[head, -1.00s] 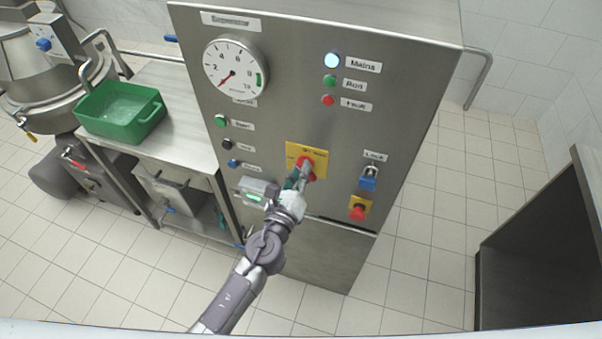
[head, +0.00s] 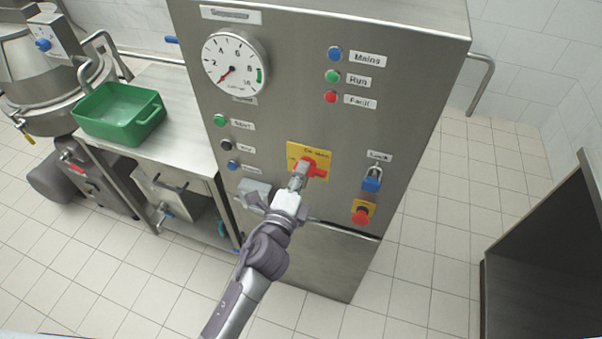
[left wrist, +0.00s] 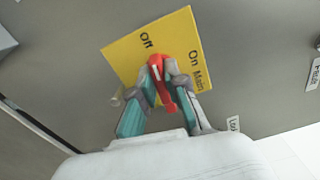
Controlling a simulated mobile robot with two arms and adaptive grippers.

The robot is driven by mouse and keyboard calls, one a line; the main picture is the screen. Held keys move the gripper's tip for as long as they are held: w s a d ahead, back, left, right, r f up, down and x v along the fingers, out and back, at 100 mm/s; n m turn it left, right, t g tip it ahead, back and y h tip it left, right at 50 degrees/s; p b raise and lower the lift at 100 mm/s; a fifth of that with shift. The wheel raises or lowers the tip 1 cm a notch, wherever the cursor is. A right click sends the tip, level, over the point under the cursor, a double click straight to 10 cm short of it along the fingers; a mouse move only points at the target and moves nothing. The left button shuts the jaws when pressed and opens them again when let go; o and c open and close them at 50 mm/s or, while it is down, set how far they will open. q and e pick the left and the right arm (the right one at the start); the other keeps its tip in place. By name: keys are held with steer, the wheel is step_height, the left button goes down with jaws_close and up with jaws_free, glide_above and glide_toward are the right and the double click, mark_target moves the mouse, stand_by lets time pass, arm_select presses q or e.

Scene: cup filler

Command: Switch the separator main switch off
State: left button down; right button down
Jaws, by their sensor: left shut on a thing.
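The separator main switch (head: 314,167) is a red rotary handle on a yellow plate (head: 296,151) on the steel cabinet's front. In the left wrist view the red handle (left wrist: 157,68) sits between my fingers, its white-marked end towards the "Off" label; "On Main" is to its right. My left gripper (head: 298,178) is shut on the handle and hides part of it in the head view. The Mains lamp (head: 335,54) at the top of the panel is plain blue and looks unlit. My right gripper is not in view.
A blue padlock (head: 372,179) and a red emergency button (head: 362,215) are right of the switch. A dial gauge (head: 235,62) and buttons are on the left. A green tub (head: 118,114) stands on a steel table. Open tiled floor lies right of the cabinet.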

arm_select(q)
steer(key=shift+f+n, duration=0.1)
steer(key=shift+n, duration=0.5)
steer(key=c, duration=1.2)
jaws_free()
steer(key=shift+s, duration=0.1)
steer(key=v, duration=1.2)
